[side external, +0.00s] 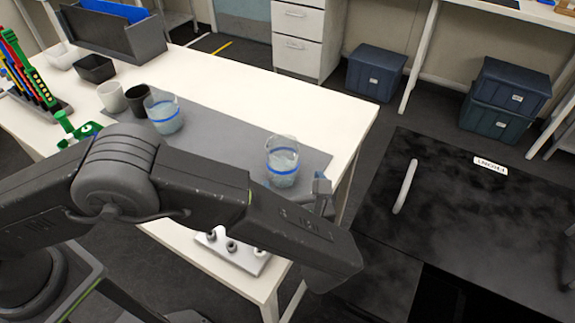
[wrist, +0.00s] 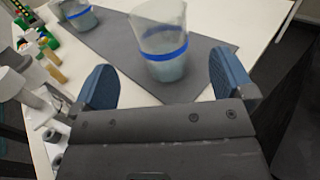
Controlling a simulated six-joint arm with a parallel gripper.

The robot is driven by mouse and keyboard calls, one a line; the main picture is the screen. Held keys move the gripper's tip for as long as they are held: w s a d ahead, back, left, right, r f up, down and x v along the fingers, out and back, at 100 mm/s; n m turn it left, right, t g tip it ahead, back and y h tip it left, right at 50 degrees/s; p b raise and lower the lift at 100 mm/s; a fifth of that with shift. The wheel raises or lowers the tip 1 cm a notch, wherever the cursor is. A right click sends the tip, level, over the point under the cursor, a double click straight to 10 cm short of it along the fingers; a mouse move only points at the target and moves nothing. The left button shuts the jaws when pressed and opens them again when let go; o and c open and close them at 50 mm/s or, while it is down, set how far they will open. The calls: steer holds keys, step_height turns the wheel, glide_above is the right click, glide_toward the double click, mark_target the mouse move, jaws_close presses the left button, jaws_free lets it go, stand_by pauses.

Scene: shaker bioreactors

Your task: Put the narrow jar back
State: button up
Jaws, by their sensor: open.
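A clear jar with a blue band and pale liquid (side external: 283,162) stands upright near the right end of the grey mat (side external: 225,132). It looks narrower than the second blue-banded jar (side external: 163,112), which stands farther left on the mat. My gripper (wrist: 165,80) is open, with its two blue fingers apart and nothing held. In the wrist view the nearer jar (wrist: 160,45) stands just beyond the gap between the fingers. The second jar (wrist: 77,14) shows at the upper left there. In the side view my arm hides most of the gripper; one finger shows beside the nearer jar.
A white plate with round fittings (side external: 235,250) lies at the table's near edge. A white cup (side external: 111,96), a dark cup (side external: 138,100) and a black bin (side external: 95,68) stand at the left. A black-topped surface (side external: 470,210) lies to the right. The white tabletop behind the mat is clear.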

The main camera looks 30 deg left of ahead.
steer(key=shift+v, duration=1.5)
steer(key=a+r+n+g+h, duration=0.5)
steer(key=a+r+n+g, duration=0.55)
steer(key=a+r, duration=0.6)
steer(key=s+a+r+n+t+h, duration=0.1)
steer(key=s+a+n+h, duration=0.2)
steer(key=s+a+n, duration=0.2)
steer(key=s+a+r+n+t+h, duration=0.1)
steer(key=s+a+n+h, duration=0.3)
steer(key=s+n, duration=0.7)
steer(key=shift+s+a+n+t+h, duration=0.35)
steer(key=shift+s+a+t, duration=0.15)
steer(key=shift+a, duration=0.5)
